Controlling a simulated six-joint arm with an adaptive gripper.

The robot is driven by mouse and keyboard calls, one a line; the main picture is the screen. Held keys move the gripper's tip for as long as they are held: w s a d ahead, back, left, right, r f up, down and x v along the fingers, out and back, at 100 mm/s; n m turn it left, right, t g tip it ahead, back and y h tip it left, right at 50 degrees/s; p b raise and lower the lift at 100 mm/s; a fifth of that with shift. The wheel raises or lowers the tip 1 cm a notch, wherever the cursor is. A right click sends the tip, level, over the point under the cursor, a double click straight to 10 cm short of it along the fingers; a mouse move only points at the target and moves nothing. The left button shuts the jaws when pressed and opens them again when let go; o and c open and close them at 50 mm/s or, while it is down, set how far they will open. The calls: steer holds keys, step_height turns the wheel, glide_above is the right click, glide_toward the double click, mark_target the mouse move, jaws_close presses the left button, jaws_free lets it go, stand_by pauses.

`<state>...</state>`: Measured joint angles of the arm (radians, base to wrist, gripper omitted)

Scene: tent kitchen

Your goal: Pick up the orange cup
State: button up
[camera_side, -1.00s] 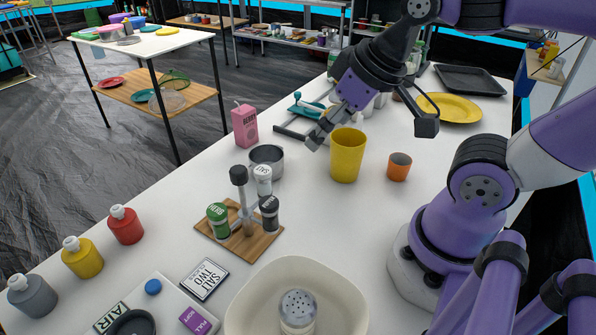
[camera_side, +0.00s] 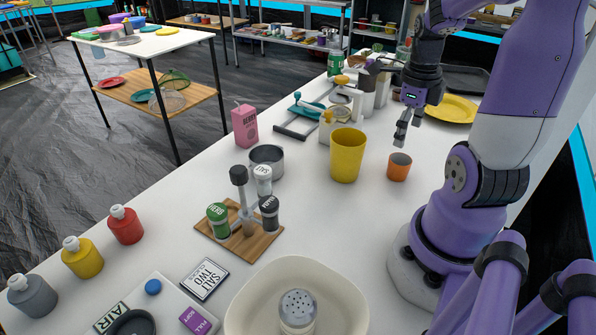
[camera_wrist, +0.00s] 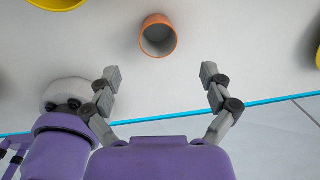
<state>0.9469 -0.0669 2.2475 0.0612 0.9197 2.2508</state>
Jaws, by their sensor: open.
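The orange cup (camera_side: 399,167) stands upright on the white table, just right of the tall yellow cup (camera_side: 347,155). My gripper (camera_side: 402,141) points down above and slightly behind the orange cup in the side view. In the wrist view my gripper (camera_wrist: 162,80) is open and empty, its two fingers spread wide. The orange cup (camera_wrist: 158,36) shows there beyond the fingertips, near the top middle, with its open mouth visible. It is apart from both fingers.
A yellow plate (camera_side: 449,108) lies behind my gripper. White dispensers with pumps (camera_side: 340,122) stand behind the yellow cup. A spice rack (camera_side: 240,225), a grey pot (camera_side: 267,158) and a cream basin (camera_side: 350,290) are further left and forward. Table in front of the orange cup is clear.

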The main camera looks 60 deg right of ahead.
mark_target(401, 163)
step_height(401, 163, down, 9)
steer(key=shift+d+r, duration=0.15)
steer(key=shift+r, duration=0.05)
steer(key=c, duration=1.2)
